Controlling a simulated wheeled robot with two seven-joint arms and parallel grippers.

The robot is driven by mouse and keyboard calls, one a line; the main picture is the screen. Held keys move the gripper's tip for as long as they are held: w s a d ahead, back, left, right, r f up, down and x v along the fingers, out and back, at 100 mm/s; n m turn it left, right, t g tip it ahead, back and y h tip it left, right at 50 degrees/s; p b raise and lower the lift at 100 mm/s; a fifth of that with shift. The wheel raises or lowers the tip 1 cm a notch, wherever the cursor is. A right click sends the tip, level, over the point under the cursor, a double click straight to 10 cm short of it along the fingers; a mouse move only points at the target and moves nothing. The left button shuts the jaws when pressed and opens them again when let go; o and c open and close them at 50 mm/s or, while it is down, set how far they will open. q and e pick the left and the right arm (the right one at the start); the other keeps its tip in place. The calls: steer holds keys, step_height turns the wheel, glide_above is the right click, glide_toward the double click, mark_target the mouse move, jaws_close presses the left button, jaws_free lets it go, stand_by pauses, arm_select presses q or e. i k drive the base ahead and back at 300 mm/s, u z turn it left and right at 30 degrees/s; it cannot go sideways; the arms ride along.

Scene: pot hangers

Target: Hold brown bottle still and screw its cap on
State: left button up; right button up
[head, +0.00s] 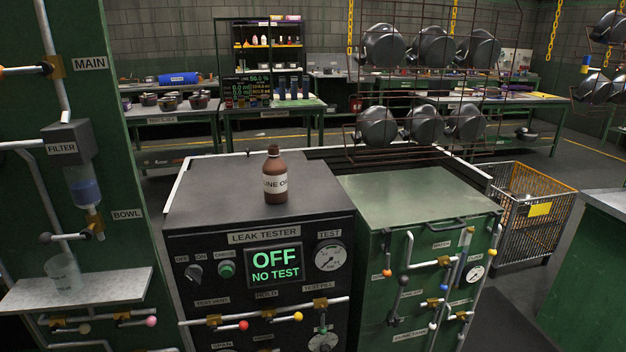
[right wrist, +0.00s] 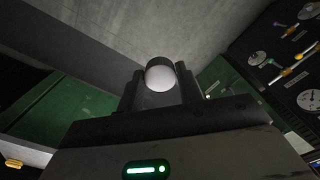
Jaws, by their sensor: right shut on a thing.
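The brown bottle (head: 274,178) stands upright on the black top of the leak tester (head: 215,195), with a pale label facing me. Its narrow neck points up; whether its mouth is bare is too small to tell. My right gripper (right wrist: 160,90) shows only in the right wrist view. Its two dark fingers are shut on a small round thing with a pale face and a dark rim, which looks like the cap (right wrist: 160,77). It is away from the bottle, which does not show in that view. My left gripper is in neither view.
A green cabinet (head: 420,205) with a bare top stands right of the tester. A filter panel with a shelf (head: 75,290) holding a clear cup (head: 62,270) is at the left. A wire rack of pots (head: 420,85) hangs behind. The tester top around the bottle is clear.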

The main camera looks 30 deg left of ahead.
mark_target(275, 172)
steer(key=i, duration=1.5)
steer(key=u, duration=2.05)
